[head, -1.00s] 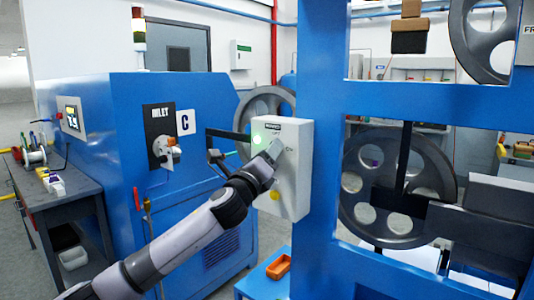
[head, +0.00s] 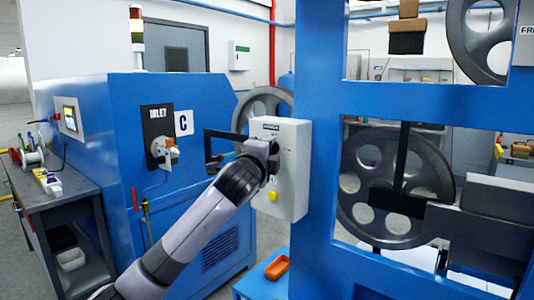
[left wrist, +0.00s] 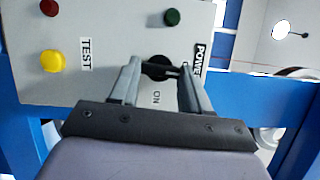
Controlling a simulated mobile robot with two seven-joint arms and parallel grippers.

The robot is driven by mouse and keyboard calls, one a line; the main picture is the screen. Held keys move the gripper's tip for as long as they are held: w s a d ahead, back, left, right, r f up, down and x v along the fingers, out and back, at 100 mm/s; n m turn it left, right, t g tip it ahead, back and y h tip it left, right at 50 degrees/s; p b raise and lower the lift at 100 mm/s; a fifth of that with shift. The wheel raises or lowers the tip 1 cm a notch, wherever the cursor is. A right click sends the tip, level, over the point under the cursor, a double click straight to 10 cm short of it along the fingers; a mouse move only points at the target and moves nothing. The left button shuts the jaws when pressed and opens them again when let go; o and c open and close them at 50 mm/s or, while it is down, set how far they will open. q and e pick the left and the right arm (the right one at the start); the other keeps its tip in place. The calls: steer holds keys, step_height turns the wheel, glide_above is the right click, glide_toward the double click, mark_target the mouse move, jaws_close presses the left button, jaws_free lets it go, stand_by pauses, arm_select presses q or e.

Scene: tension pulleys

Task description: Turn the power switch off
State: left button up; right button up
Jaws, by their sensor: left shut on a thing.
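The power switch (left wrist: 158,68) is a black rotary knob on the pale grey control box (head: 290,195). In the left wrist view it sits beside the "POWER" label (left wrist: 199,62), with "ON" printed near it. My left gripper (left wrist: 160,72) is shut on the knob, one finger on each side of it. In the head view my left gripper (head: 270,150) is against the box front and hides the knob. A dark green lamp (left wrist: 172,17) on the box looks unlit in the left wrist view. My right gripper is not in view.
The box carries a yellow button (left wrist: 53,62) near "TEST" and a red button (left wrist: 48,7). A blue frame (head: 330,200) stands right of the box. A blue machine (head: 110,140) is at left.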

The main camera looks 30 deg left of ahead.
arm_select(q)
steer(key=shift+n, duration=0.5)
steer(key=o, duration=1.1)
steer(key=shift+c, duration=0.2)
steer(key=b+v, duration=0.1)
steer(key=v, duration=0.6)
steer(key=shift+r+b, duration=0.2)
steer(key=shift+b, duration=0.1)
steer(key=shift+f, duration=0.1)
